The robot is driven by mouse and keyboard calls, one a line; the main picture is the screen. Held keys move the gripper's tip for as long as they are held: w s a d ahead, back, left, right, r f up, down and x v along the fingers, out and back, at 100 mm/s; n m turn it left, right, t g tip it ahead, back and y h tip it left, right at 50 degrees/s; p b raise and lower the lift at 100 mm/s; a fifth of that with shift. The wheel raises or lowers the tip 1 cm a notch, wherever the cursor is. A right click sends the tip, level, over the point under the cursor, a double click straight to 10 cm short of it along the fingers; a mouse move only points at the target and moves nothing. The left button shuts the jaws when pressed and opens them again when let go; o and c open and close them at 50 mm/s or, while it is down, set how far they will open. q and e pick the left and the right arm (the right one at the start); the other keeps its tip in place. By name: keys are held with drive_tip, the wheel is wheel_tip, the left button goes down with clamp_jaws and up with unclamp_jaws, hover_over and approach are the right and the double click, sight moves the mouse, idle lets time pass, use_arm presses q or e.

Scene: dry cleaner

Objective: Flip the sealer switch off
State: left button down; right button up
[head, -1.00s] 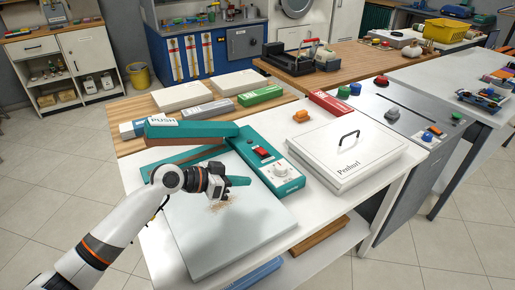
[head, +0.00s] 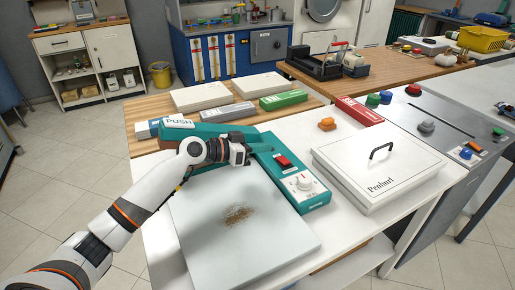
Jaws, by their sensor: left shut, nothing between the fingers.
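The teal sealer (head: 318,200) stands on the white table. On its top panel is a red rocker switch (head: 284,161), with a white dial (head: 304,183) in front of it. Whether the switch is on or off is too small to tell. The sealer's teal arm marked PUSH (head: 205,129) lies behind my wrist. My left gripper (head: 258,149) is shut and empty. Its fingertips point right, just left of the red switch; whether they touch the panel I cannot tell. My right gripper is out of view.
A pale plate (head: 235,250) with a brown scorch mark lies in front of the sealer. An orange block (head: 327,124) and a red box (head: 360,110) sit behind. Green (head: 284,99) and grey boxes lie further back.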

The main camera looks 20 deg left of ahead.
use_arm(q)
hover_over(281, 168)
drive_tip(key=shift+w+a+f+p, duration=0.15)
drive_tip(key=shift+a+f+p, duration=0.3)
drive_tip(key=shift+f, duration=0.15)
drive_tip(key=f, duration=0.3)
drive_tip(key=shift+d+f, duration=0.2)
drive_tip(key=shift+d, duration=0.15)
drive_tip(key=shift+f, duration=0.45)
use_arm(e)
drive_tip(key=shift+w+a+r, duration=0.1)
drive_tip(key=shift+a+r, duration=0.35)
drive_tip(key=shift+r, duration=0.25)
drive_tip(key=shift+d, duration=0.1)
